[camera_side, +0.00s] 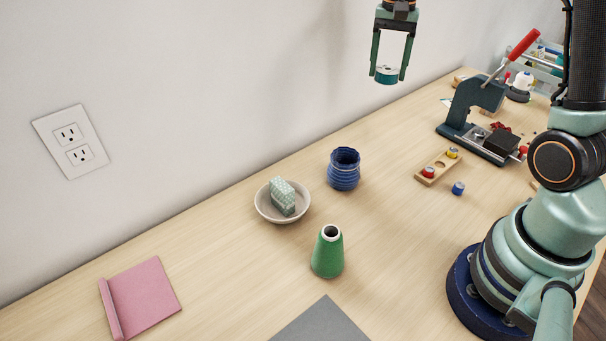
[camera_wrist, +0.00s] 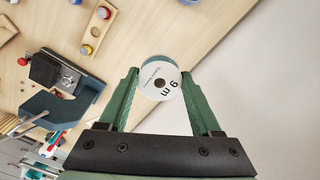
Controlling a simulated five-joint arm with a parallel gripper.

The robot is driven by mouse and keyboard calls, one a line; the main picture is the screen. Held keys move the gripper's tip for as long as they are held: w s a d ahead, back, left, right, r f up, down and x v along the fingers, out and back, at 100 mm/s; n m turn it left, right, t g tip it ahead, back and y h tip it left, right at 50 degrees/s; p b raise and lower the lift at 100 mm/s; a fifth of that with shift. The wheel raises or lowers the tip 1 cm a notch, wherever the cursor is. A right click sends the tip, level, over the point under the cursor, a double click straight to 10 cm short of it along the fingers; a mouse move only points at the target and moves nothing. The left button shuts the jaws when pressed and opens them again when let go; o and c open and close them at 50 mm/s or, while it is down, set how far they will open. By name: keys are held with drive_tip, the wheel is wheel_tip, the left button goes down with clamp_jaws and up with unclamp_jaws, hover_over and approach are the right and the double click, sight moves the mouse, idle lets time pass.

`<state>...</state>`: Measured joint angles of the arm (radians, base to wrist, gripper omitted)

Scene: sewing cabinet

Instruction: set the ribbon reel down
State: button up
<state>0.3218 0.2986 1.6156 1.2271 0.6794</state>
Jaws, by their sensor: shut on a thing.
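The ribbon reel (camera_side: 386,75) is a small teal roll with a pale top. My gripper (camera_side: 388,76) is shut on it and holds it high above the table, near the wall. In the wrist view the reel (camera_wrist: 161,80) shows its white label face, with "9 m" on it, between the fingertips of my gripper (camera_wrist: 160,82). The reel is clear of the table (camera_side: 230,265).
A press (camera_side: 470,115) and wooden spool holder (camera_side: 438,167) are at right. Bare wood lies between.

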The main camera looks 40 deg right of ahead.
drive_tip(key=w+a+n, duration=0.5)
drive_tip(key=a, duration=0.8)
drive_tip(key=n, duration=1.2)
hover_over(218, 250)
drive_tip(key=shift+n, duration=0.3)
wheel_tip(218, 250, down, 20)
drive_tip(key=shift+f, duration=0.1)
drive_tip(key=shift+f, duration=0.1)
drive_tip(key=o, duration=1.3)
